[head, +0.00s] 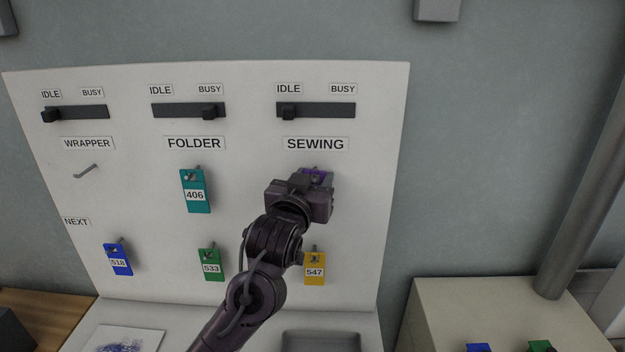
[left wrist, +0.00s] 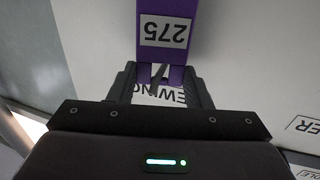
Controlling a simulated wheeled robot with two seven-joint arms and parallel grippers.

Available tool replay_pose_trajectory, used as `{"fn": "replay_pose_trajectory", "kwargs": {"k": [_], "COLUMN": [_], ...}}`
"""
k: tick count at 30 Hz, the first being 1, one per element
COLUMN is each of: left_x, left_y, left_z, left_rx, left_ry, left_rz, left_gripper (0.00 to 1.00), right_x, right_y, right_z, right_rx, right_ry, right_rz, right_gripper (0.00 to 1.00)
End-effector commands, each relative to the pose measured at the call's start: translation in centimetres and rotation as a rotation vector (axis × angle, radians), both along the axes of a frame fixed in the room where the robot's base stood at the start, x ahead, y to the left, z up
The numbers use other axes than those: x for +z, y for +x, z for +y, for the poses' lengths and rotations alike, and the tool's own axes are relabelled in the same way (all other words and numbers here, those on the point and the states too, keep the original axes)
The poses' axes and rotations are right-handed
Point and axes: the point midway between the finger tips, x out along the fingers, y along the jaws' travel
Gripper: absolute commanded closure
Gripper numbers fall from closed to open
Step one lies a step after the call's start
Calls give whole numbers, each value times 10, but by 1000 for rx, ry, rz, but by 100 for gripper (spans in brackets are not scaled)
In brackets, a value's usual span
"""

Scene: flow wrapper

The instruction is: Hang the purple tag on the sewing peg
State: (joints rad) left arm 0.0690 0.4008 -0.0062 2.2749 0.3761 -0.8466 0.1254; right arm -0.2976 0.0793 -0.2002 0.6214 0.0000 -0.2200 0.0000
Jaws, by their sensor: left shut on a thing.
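The purple tag (left wrist: 182,57), numbered 275, is held between the fingers of my left gripper (left wrist: 165,88) in the left wrist view. In the head view my left gripper (head: 315,181) is at the board just under the SEWING label (head: 315,144), and only a bit of the purple tag (head: 318,174) shows past it. The sewing peg is mostly hidden in the head view. In the left wrist view a grey peg-like piece (left wrist: 158,74) shows at the tag's hole end. I cannot tell whether it passes through the hole. My right gripper is not in view.
The white board (head: 240,110) has sliders above its pegs. The WRAPPER peg (head: 85,171) is bare. A teal tag (head: 195,204) hangs under FOLDER. Below hang a blue tag (head: 118,263), a green tag (head: 210,258) and a yellow tag (head: 315,281), the yellow one close to my arm.

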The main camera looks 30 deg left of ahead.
Motion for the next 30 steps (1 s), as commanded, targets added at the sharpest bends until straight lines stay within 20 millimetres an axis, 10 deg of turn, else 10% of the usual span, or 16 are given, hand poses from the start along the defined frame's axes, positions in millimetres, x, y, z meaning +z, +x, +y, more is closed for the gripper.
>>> {"fn": "replay_pose_trajectory", "kwargs": {"k": [6, 17, 26, 30], "left_x": [0, -1, -5, 5], "left_y": [0, -4, -48, -56], "left_z": [0, -2, -15, -17], "left_rx": [0, -1, -3, -1], "left_ry": [0, 1, -1, 4], "left_rz": [0, -1, -1, 7], "left_gripper": [31, 30, 30, 30], "right_x": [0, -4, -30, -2], "right_y": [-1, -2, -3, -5], "right_z": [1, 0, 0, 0], "right_rx": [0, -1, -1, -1], "right_ry": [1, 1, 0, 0], "right_rz": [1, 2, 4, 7], "right_gripper": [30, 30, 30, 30]}}
